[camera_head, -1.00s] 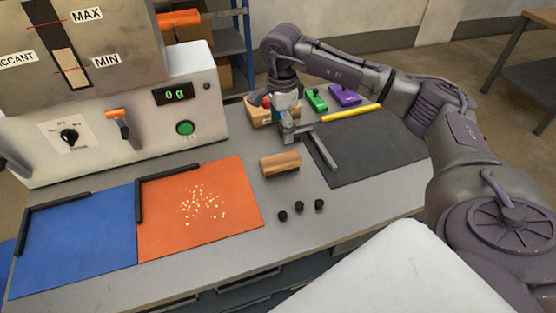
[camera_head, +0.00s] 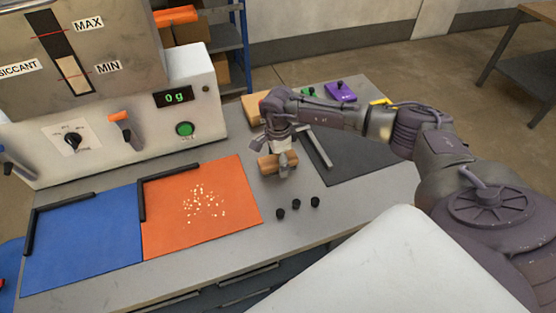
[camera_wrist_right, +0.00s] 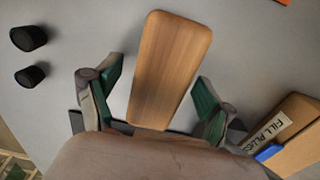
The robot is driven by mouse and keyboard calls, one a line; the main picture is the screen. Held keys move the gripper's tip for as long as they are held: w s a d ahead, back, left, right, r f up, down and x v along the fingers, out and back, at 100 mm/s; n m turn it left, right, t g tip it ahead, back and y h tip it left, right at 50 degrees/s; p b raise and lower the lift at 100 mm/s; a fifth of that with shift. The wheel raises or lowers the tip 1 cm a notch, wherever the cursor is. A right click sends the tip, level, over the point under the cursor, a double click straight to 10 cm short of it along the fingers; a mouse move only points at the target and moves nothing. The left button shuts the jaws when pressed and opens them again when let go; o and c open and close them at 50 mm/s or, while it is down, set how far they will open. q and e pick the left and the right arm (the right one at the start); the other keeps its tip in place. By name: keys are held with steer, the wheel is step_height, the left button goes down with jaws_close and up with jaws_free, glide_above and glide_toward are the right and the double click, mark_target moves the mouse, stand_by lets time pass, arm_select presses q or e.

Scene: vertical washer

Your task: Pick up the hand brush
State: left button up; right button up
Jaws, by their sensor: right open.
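The hand brush (camera_head: 268,164) has a wooden block back and lies on the grey bench, right of the orange mat. My right gripper (camera_head: 281,163) is over it, pointing down, and covers part of it in the head view. In the right wrist view the brush's wooden top (camera_wrist_right: 172,65) lies between the two spread green-padded fingers of my right gripper (camera_wrist_right: 158,98), with a gap on both sides. The gripper is open. The bristles are hidden. My left gripper is not in view.
Several small black knobs (camera_head: 297,205) stand in front of the brush. The orange mat (camera_head: 235,220) with pale granules lies left, beside the blue mat (camera_head: 80,245).

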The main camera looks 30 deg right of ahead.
steer(key=c, duration=1.3)
steer(key=shift+w+r+b, duration=0.1)
steer(key=shift+r+b, duration=0.2)
steer(key=shift+r, duration=0.2)
steer(key=r, duration=0.1)
steer(key=s+r+b, duration=0.1)
steer(key=r, duration=0.1)
steer(key=shift+s+d+r, duration=0.15)
steer(key=shift+d+r, duration=0.15)
steer(key=shift+d, duration=0.1)
steer(key=shift+s+d+r+b, duration=0.6)
steer(key=shift+s+r, duration=0.5)
steer(key=shift+s, duration=0.5)
steer(key=shift+s+d+r+b, duration=0.45)
steer(key=shift+s+d+r, duration=0.45)
steer(key=shift+s, duration=0.7)
steer(key=shift+s+d+r+b, duration=0.5)
steer(key=shift+s+r, duration=0.75)
steer(key=shift+s, duration=0.35)
